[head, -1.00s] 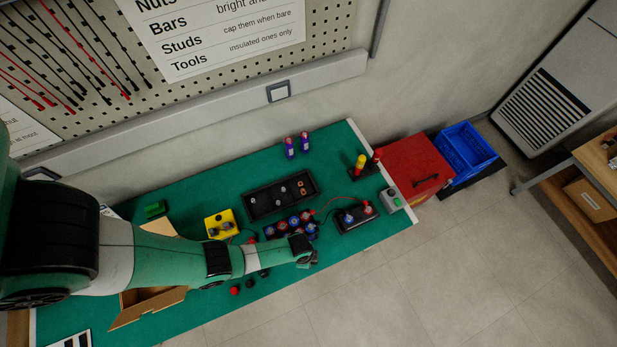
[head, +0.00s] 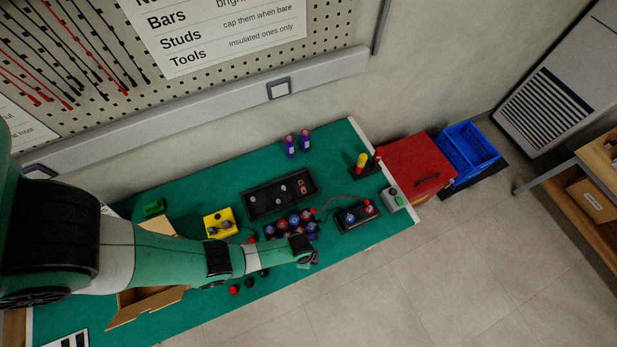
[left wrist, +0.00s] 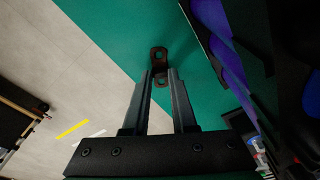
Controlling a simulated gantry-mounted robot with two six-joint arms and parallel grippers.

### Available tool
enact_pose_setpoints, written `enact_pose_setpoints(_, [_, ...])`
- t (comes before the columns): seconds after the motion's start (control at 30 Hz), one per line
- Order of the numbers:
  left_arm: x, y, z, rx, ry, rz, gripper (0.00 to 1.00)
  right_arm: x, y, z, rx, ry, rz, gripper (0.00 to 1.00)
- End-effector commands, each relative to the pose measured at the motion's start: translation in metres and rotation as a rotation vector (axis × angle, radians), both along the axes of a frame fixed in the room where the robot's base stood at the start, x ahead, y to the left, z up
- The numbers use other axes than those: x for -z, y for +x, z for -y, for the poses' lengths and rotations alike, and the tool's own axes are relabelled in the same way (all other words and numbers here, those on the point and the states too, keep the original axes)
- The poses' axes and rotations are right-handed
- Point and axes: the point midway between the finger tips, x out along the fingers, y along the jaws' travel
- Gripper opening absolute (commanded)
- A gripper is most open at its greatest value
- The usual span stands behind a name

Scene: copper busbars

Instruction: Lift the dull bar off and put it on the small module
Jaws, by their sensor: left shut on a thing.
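The dull bar (left wrist: 158,56) shows in the left wrist view as a dark brown strip with holes, sticking out past my fingertips. My left gripper (left wrist: 160,76) is shut on it, and the fingers cover part of the bar. In the head view my left gripper (head: 308,258) is at the near side of the group of blue and red capped cells (head: 290,225); the bar cannot be made out there. The small module (head: 357,216), a black block with two terminals, sits to the right of that group. My right gripper is not in view.
A black tray (head: 248,208) with studs and copper bars lies behind the cells. A yellow device (head: 219,224), a tool stand (head: 366,172) and a grey box (head: 392,198) stand around. Loose caps (head: 235,289) lie in front.

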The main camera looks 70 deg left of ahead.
Motion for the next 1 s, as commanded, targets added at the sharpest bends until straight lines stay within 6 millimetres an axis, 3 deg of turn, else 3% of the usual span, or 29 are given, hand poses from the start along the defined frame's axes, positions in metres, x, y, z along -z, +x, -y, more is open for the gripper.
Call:
enact_pose_setpoints(0.17, [0.0, 0.0, 0.0, 0.0, 0.0, 0.0, 0.0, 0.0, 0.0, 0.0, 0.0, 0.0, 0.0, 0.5])
enact_pose_setpoints(0.2, [0.0, 0.0, 0.0, 0.0, 0.0, 0.0, 0.28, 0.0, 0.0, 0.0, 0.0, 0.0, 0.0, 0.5])
enact_pose_setpoints(0.4, [0.0, 0.0, 0.0, 0.0, 0.0, 0.0, 0.6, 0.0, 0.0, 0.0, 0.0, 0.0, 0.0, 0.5])
enact_pose_setpoints(0.7, [-0.003, 0.0, 0.0, 0.0, 0.0, 0.0, 0.6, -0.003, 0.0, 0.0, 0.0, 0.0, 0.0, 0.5])
enact_pose_setpoints(1.0, [-0.038, 0.0, 0.0, 0.0, -0.001, 0.001, 0.6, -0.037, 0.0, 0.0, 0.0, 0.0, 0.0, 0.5])
